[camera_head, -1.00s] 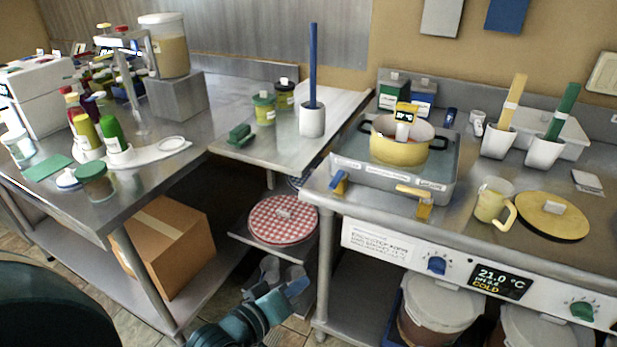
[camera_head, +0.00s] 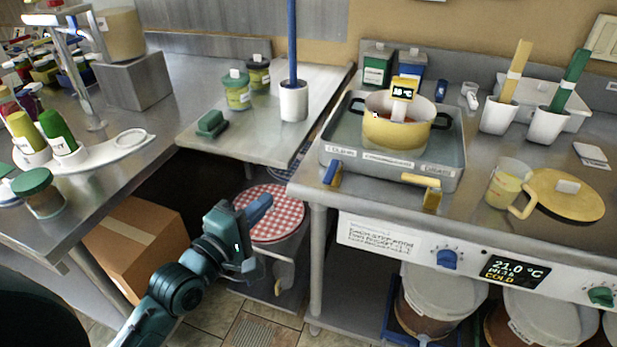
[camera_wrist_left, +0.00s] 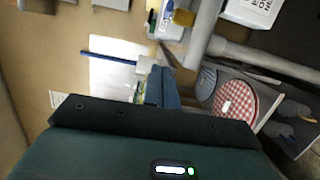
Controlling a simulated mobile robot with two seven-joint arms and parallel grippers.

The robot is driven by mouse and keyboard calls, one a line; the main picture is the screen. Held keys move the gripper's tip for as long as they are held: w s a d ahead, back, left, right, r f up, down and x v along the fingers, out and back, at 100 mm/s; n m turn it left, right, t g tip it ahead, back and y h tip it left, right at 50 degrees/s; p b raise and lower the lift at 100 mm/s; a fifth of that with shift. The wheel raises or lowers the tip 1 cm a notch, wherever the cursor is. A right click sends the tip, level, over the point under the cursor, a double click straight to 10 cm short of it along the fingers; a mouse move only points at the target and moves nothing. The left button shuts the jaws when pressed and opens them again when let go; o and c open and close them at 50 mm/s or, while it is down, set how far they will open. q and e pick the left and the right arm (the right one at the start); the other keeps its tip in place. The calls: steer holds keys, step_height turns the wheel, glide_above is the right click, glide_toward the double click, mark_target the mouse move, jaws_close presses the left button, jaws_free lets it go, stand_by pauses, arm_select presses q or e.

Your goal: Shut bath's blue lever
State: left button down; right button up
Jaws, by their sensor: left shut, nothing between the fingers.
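The bath (camera_head: 465,160) is a grey metal basin on the right counter, with a yellow pot (camera_head: 395,128) in it. The blue lever (camera_head: 332,173) is at the bath's front left corner, on a brass-coloured tap. A yellow lever (camera_head: 420,181) is farther right on the bath's front. My left gripper (camera_head: 260,208) is shut and empty, below and left of the blue lever and apart from it, in front of the gap between the counters. Its blue fingers also show in the left wrist view (camera_wrist_left: 163,86). My right gripper is not in view.
A jug (camera_head: 508,185) and a round yellow lid (camera_head: 567,195) sit right of the bath. The counter edge and its leg (camera_head: 318,265) stand right of my gripper. A red-checked lid (camera_head: 277,213) is behind it, low down. A cardboard box (camera_head: 140,240) is at left.

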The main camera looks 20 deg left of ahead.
mark_target(332, 172)
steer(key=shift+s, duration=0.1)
arm_select(q)
steer(key=w+d+p, duration=0.1)
steer(key=w+d, duration=0.5)
steer(key=w, duration=0.3)
steer(key=shift+w+d, duration=0.25)
steer(key=shift+w, duration=0.05)
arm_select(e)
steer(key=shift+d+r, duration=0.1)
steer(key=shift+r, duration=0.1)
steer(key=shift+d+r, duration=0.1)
